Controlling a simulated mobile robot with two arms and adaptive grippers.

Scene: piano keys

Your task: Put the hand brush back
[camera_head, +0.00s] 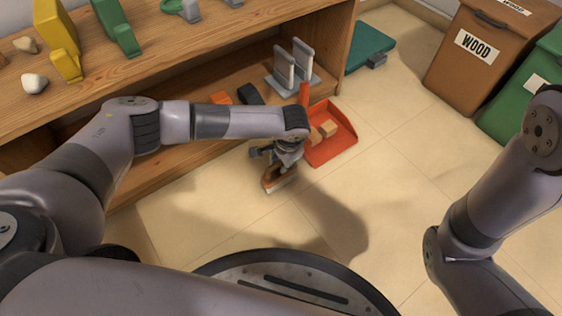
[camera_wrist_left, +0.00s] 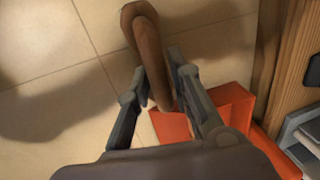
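The hand brush (camera_head: 274,179) is brown with a pale lower edge. It is in my left gripper (camera_head: 277,158), near the floor in front of the shelf, left of the red dustpan (camera_head: 344,151). In the left wrist view, the fingers of my left gripper (camera_wrist_left: 158,72) are closed on either side of the brush's brown handle (camera_wrist_left: 149,44). The bristles are hard to make out. The dustpan lies on the floor with small wooden blocks in it. My right arm shows at the right of the head view, but its gripper does not show.
A wooden shelf (camera_head: 225,53) runs along the back left. A grey upright rack (camera_head: 293,85), an orange piece (camera_head: 221,98) and a black piece (camera_head: 251,94) are on its lower board. Brown (camera_head: 485,55) and green bins (camera_head: 535,92) stand at the right. The middle floor is clear.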

